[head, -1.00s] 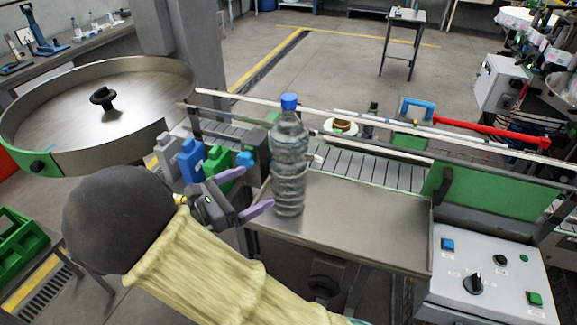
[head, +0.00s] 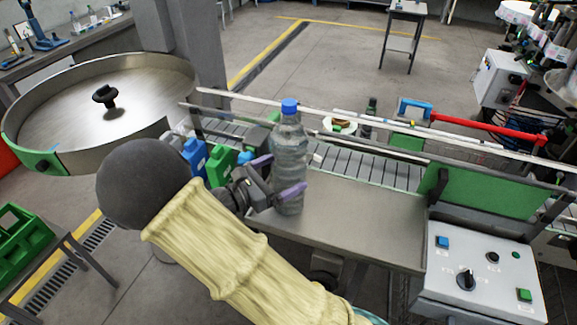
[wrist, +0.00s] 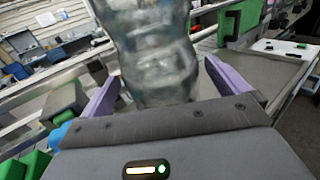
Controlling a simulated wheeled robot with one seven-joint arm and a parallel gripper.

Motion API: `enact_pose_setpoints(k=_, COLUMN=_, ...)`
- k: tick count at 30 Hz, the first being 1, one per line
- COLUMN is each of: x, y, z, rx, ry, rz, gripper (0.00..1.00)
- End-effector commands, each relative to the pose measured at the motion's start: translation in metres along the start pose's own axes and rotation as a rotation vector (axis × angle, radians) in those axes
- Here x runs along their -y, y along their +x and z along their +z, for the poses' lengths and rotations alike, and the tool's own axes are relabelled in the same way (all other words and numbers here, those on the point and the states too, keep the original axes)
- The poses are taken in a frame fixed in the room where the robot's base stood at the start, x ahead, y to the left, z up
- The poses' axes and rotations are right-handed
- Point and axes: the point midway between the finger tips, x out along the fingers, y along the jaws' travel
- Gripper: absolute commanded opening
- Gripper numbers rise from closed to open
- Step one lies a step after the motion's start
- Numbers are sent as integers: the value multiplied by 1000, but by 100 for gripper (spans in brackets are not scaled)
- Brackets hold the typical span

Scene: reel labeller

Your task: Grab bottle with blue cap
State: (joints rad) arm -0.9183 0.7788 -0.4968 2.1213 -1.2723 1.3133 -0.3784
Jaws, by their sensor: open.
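The clear bottle with the blue cap (head: 289,150) stands upright on the steel plate beside the conveyor in the head view. In the wrist view the bottle (wrist: 155,55) fills the space between and ahead of the fingers, its cap out of frame. My gripper (head: 276,175) is open, with its purple fingers on either side of the bottle's lower half. In the wrist view the gripper (wrist: 165,85) has one finger left and one right of the bottle. A narrow gap shows at the right finger; contact at the left finger is unclear.
The steel plate (head: 365,215) is clear to the right, up to the control box (head: 480,275).

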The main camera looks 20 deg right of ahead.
Motion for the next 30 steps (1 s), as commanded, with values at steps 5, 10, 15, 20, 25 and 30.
enact_pose_setpoints(k=5, x=0, y=21, z=2, rx=0, ry=-1, rz=0, gripper=100)
enact_pose_setpoints(k=10, x=0, y=23, z=0, rx=0, ry=0, rz=0, gripper=100)
enact_pose_setpoints(k=15, x=2, y=26, z=0, rx=0, ry=0, rz=-7, gripper=100)
enact_pose_setpoints(k=20, x=1, y=25, z=0, rx=0, ry=0, rz=-5, gripper=100)
enact_pose_setpoints(k=25, x=0, y=23, z=0, rx=0, ry=0, rz=-1, gripper=78)
enact_pose_setpoints(k=30, x=0, y=23, z=0, rx=-1, ry=0, rz=0, gripper=45)
